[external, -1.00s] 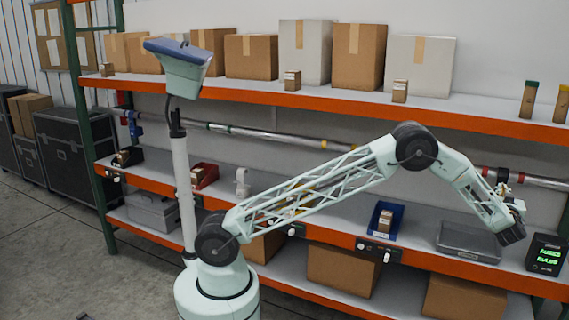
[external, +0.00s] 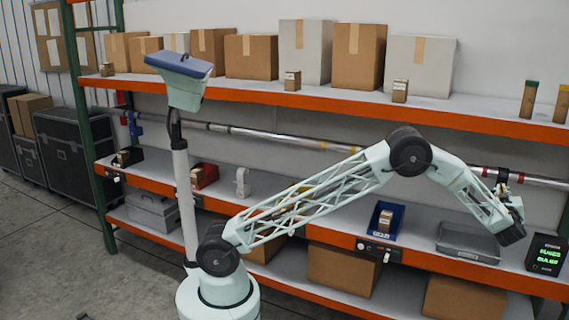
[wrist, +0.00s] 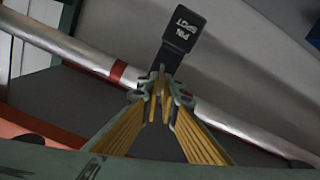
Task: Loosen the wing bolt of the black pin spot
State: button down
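The black pin spot (wrist: 182,35), with its white lettering, shows at the top middle of the wrist view, by the silver pipe (wrist: 225,118). In the external view a small black fixture (external: 503,175) sits on the pipe at the right. My gripper (wrist: 160,78) has its fingertips close together just below the pin spot, in front of the pipe. In the external view my gripper (external: 503,190) is right under the black fixture. The wing bolt cannot be made out; the fingertips cover that spot. Whether anything is between them cannot be told.
A red band (wrist: 118,72) marks the pipe left of my gripper. Below it, the shelf (external: 340,237) holds a grey tray (external: 468,241), a blue bin (external: 384,221) and a black display with green text (external: 545,255). Boxes line the upper shelf (external: 265,88).

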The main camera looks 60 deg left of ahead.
jog(key=shift+s+a+f+n+b, duration=0.1)
jog(key=shift+f+n+b, duration=0.05)
jog(key=shift+n+b, duration=3.5)
jog(key=shift+a+f+n+b, duration=0.1)
jog(key=shift+n+b, duration=3.35)
jog(key=shift+b, duration=0.25)
jog(key=c, duration=2.9)
grip_release()
jog(key=shift+d, duration=0.1)
jog(key=shift+v, duration=6)
